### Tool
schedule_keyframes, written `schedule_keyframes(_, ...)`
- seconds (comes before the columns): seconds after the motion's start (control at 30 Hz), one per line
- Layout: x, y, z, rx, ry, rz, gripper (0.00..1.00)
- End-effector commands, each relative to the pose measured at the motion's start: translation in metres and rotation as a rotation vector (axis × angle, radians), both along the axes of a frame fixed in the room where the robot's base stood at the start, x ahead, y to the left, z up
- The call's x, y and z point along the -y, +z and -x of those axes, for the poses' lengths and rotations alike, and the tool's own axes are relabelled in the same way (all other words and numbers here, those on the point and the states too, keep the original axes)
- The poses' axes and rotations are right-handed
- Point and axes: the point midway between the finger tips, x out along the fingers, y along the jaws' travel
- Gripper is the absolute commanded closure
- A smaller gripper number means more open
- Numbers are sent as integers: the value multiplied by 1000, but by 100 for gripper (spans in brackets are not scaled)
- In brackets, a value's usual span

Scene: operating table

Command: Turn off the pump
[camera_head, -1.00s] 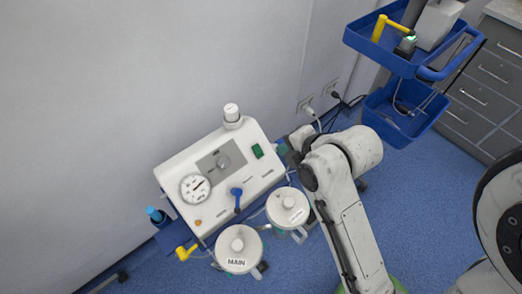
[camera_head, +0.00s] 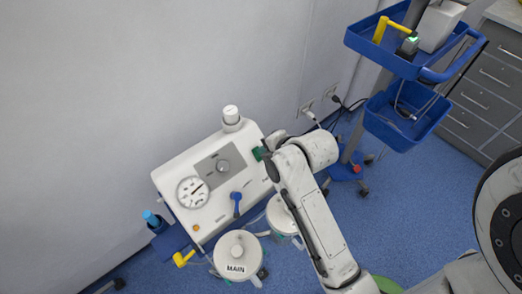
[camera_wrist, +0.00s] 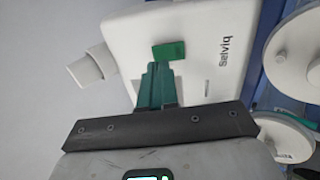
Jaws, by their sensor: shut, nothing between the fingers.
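The pump (camera_head: 200,180) is a white box with a dial gauge (camera_head: 192,192), a grey panel with a knob (camera_head: 223,167) and a small orange light (camera_head: 196,228). In the wrist view the pump (camera_wrist: 205,85) shows its green switch (camera_wrist: 169,50) near the printed name. My gripper (camera_wrist: 158,68) has green fingers shut together and empty, with the tips just below the switch in that view. I cannot tell whether they touch it. In the head view my arm's end is at the pump's right edge and hides part of that corner.
Two lidded canisters stand before the pump, one marked MAIN (camera_head: 236,268). A blue lever (camera_head: 236,197) and a yellow fitting (camera_head: 183,257) stick out at the front. A blue tray cart (camera_head: 400,125) stands right. Wall plugs (camera_head: 307,113) are behind my arm.

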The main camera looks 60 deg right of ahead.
Motion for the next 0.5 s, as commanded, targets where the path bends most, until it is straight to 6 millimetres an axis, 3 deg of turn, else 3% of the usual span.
schedule_keyframes(0.23,6,-21,-18,-1,-1,0,100)
schedule_keyframes(0.5,6,-25,-21,0,0,0,100)
